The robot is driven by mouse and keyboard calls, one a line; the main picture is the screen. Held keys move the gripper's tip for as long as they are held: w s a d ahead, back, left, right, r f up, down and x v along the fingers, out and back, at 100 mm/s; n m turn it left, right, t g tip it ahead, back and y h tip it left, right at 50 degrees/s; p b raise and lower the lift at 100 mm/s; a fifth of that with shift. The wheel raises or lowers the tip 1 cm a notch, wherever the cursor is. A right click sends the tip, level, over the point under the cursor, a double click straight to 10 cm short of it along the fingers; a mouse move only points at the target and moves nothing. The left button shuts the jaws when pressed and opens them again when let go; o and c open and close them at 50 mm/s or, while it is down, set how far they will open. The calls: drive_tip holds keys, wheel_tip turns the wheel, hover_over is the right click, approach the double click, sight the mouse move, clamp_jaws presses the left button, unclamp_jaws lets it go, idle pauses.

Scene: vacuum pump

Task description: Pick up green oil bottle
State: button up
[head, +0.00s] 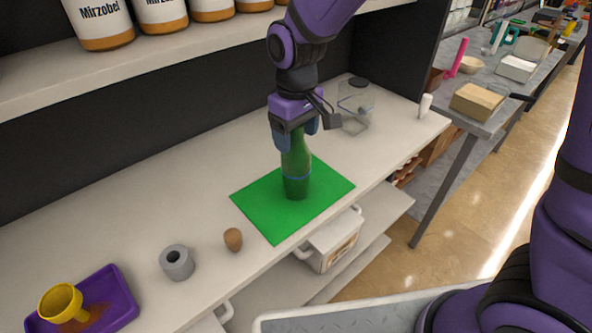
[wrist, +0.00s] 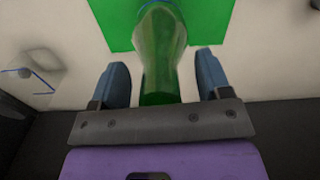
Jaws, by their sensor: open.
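The green oil bottle (head: 296,178) stands upright on a green mat (head: 262,211) on the white counter. My gripper (head: 296,140) is above the bottle, pointing down, with its fingers on either side of the bottle's upper part. In the wrist view, the bottle (wrist: 160,55) runs between the two blue fingers of my gripper (wrist: 162,78). The fingers are spread, with a gap visible on each side of the bottle. The bottle's top is hidden by the gripper in the head view.
A clear jar (head: 355,105) stands behind the mat at the right. A cork (head: 233,239), a grey cylinder (head: 177,263) and a purple tray (head: 112,295) with a yellow funnel (head: 61,303) are at the left. A shelf (head: 190,50) with several labelled jars is above the counter.

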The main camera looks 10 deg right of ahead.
clamp_jaws()
drive_tip(key=shift+r, duration=0.2)
